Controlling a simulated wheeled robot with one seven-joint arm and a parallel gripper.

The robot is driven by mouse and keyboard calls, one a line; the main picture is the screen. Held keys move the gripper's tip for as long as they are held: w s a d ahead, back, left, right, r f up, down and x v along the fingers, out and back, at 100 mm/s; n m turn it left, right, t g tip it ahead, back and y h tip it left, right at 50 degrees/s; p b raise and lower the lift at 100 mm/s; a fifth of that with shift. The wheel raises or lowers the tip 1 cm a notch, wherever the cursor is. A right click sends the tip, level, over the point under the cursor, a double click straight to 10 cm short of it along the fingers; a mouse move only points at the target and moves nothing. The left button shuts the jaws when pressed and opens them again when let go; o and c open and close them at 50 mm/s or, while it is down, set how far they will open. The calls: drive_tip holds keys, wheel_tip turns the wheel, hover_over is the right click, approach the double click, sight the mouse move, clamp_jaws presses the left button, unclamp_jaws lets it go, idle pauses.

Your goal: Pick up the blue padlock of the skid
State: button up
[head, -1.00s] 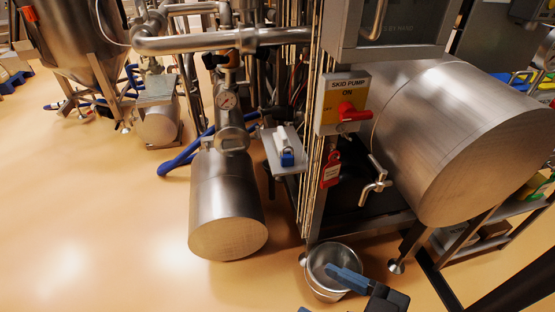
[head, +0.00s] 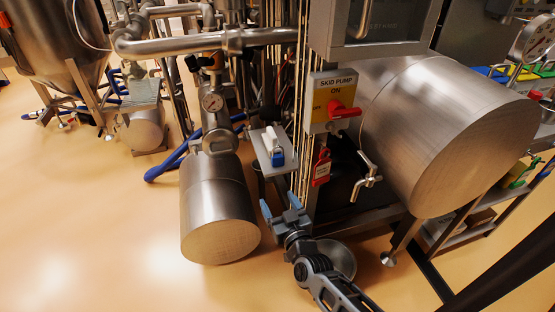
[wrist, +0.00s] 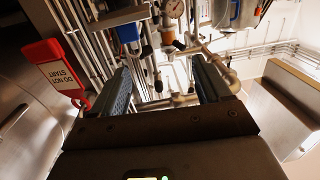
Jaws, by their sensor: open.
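The blue padlock (head: 277,158) appears as a small blue block at the front of a small grey shelf (head: 263,149) on the skid, beside a pale upright piece. What looks like the same blue block (wrist: 128,32) shows at the upper left in the wrist view. My gripper (head: 280,207) is below and in front of the shelf, apart from the padlock. Its two blue-grey fingers are spread with nothing between them. In the wrist view the padlock is above and beyond the left finger, outside the gap of my gripper (wrist: 163,88).
A red tag (head: 321,167) hangs right of the shelf, under the skid pump switch box (head: 334,102). Thin upright rods (head: 302,120) stand just right of the shelf. A steel motor cylinder (head: 218,215) lies to the left. A steel bowl (head: 338,258) sits behind my arm.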

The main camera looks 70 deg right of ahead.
sight(278, 158)
drive_tip(key=w+d, duration=0.2)
drive_tip(key=d, duration=0.3)
drive_tip(key=w+d+m+g+h, duration=0.1)
drive_tip(key=w+d, duration=0.1)
drive_tip(key=d, duration=0.3)
drive_tip(key=w+d+m+g+h, duration=0.1)
drive_tip(key=w+d, duration=0.2)
drive_tip(key=d, duration=0.3)
drive_tip(key=shift+w+d+r+b, duration=0.1)
drive_tip(key=shift+b, duration=0.2)
drive_tip(key=c, duration=1.2)
wheel_tip(278, 158, up, 10)
drive_tip(key=p, duration=0.6)
drive_tip(key=shift+r+p, duration=0.1)
drive_tip(key=shift+p, duration=0.2)
